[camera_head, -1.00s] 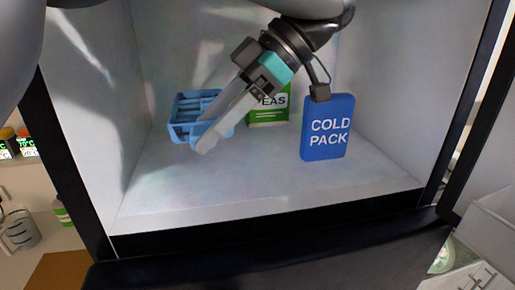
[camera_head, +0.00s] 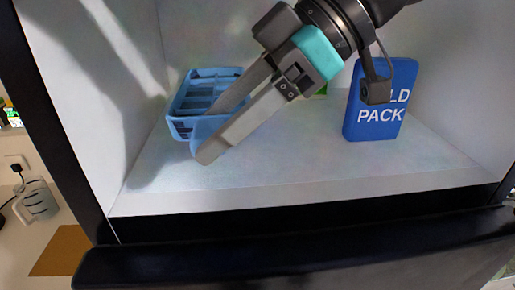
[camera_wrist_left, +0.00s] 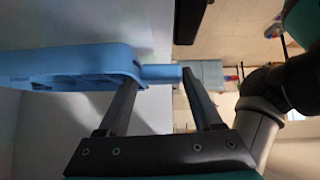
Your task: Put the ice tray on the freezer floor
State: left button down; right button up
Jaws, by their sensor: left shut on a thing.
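The light blue ice tray (camera_head: 188,128) is inside the freezer at the left, its compartments facing up. My left gripper (camera_head: 213,135) reaches in from the upper right and is shut on the tray's near right part. In the left wrist view, a blue tab of the ice tray (camera_wrist_left: 70,62) sits between the two fingertips (camera_wrist_left: 160,75). The pale freezer floor (camera_head: 270,172) shows below and in front of the tray. I cannot tell whether the tray touches the floor. My right gripper is not in view.
A blue cold pack (camera_head: 375,128) stands on the freezer floor at the right, partly behind my arm. A green packet (camera_head: 321,91) is almost hidden behind the gripper. The front middle of the floor is clear. A dark front edge (camera_head: 300,235) runs along the bottom.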

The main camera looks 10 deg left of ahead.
pick_arm(q)
jog(key=shift+f, duration=1.15)
notch_tip(320, 180, down, 3)
jog(key=shift+f, duration=0.1)
jog(key=shift+w+f, duration=0.1)
jog(key=shift+f, duration=0.4)
jog(key=shift+f, duration=0.15)
jog(key=shift+c, duration=0.2)
grip_release()
jog(key=shift+r, duration=0.2)
